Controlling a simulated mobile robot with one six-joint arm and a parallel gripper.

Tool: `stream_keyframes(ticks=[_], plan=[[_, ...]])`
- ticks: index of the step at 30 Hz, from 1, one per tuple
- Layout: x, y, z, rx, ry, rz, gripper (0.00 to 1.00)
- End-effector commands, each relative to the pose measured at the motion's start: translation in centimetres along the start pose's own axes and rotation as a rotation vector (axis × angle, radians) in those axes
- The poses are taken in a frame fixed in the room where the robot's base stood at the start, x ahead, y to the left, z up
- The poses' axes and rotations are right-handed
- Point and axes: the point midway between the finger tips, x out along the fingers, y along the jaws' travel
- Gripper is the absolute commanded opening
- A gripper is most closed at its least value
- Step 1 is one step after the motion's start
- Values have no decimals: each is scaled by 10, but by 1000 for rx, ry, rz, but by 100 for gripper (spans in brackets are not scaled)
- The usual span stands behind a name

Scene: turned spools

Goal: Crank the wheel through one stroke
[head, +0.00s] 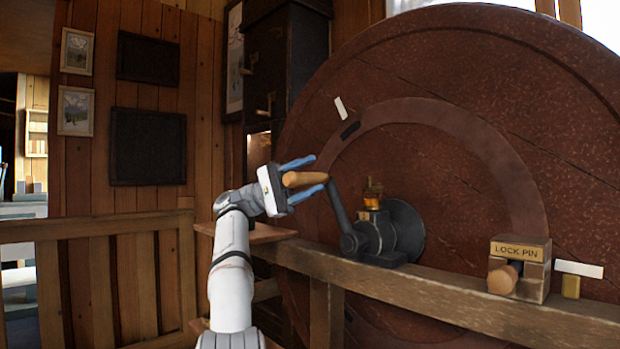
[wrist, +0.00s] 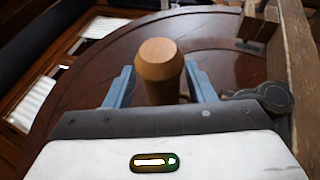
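A large reddish-brown wheel (head: 450,75) fills the right of the head view. A dark crank arm (head: 339,214) rises from a bracket on the rail, tilted up and left. Its wooden handle (head: 305,179) points towards my gripper (head: 321,168). My gripper is open, with one blue finger on each side of the handle. In the wrist view the handle's rounded end (wrist: 160,58) stands between the fingers, with visible gaps on both sides. A block labelled LOCK PIN (head: 520,250) with a wooden knob (head: 503,279) sits on the rail at right.
A wooden rail (head: 440,295) runs in front of the wheel, below the crank. A small amber-coloured cup (head: 371,198) sits above the crank bracket. A pale tab (head: 345,108) is on the wheel, and a white strip (head: 579,269) stands right of the lock pin. A slatted fence (head: 100,270) is at left.

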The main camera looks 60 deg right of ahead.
Motion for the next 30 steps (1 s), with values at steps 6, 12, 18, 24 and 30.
stream_keyframes(ticks=[6, 12, 18, 24, 30], plan=[[-3, -1, -1, -2, -1, -1, 49], [-31, 2, -1, -3, 2, 1, 49], [-62, 2, -1, 0, 0, 0, 49], [-76, 0, -1, -1, -1, 0, 49], [-77, -1, 0, -1, -2, -1, 49]])
